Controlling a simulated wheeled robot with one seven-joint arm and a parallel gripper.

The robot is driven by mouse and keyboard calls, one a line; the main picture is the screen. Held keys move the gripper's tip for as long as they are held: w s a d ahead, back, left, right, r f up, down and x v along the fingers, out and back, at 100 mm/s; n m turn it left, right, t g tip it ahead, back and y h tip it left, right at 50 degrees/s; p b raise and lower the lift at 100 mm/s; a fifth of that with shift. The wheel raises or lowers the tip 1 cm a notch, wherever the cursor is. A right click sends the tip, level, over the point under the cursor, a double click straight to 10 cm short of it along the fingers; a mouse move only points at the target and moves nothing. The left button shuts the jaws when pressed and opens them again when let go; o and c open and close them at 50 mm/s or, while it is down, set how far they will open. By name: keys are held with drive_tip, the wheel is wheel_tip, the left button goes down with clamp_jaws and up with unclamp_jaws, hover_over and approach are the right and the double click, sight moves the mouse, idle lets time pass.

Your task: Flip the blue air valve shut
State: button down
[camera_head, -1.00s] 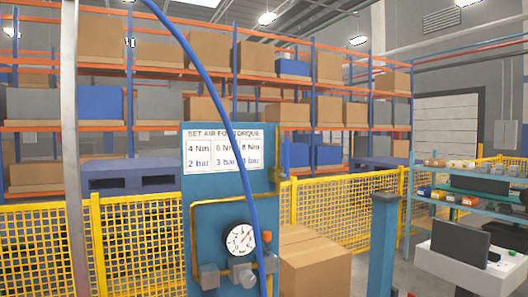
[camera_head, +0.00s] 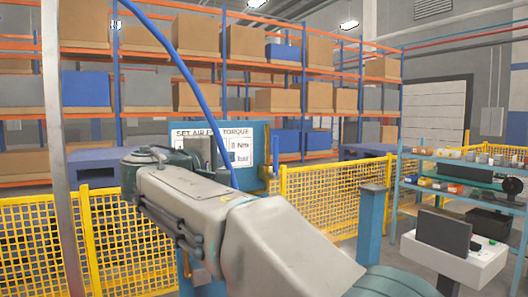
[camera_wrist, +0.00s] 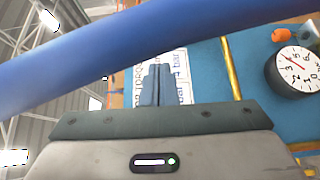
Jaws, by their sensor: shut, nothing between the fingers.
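A blue panel (camera_head: 258,135) carries a printed air-for-torque sign (camera_head: 239,150). My arm covers most of the panel in the head view, and my gripper's fingertips are hidden there. In the wrist view, my gripper (camera_wrist: 156,84) is shut and empty, its fingers in front of the sign (camera_wrist: 184,60). To its right are a brass pipe (camera_wrist: 231,68), a round gauge (camera_wrist: 293,72) and an orange knob (camera_wrist: 281,36). A thick blue hose (camera_wrist: 130,50) crosses close above the fingertips. I cannot make out the blue air valve in either current view.
The blue hose (camera_head: 190,80) hangs down before the panel. Yellow mesh fencing (camera_head: 325,195) runs behind. A blue post (camera_head: 371,212), a white cart with a dark screen (camera_head: 443,232) and a shelf of bins (camera_head: 465,178) stand to the right.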

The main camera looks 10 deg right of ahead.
drive_tip(key=s+d+p+x, duration=0.1)
drive_tip(key=p+x, duration=0.3)
drive_tip(key=x, duration=0.8)
drive_tip(key=shift+d, duration=0.95)
drive_tip(key=shift+s+r+p, duration=0.1)
drive_tip(key=shift+s+p, duration=0.1)
drive_tip(key=shift+p, duration=0.15)
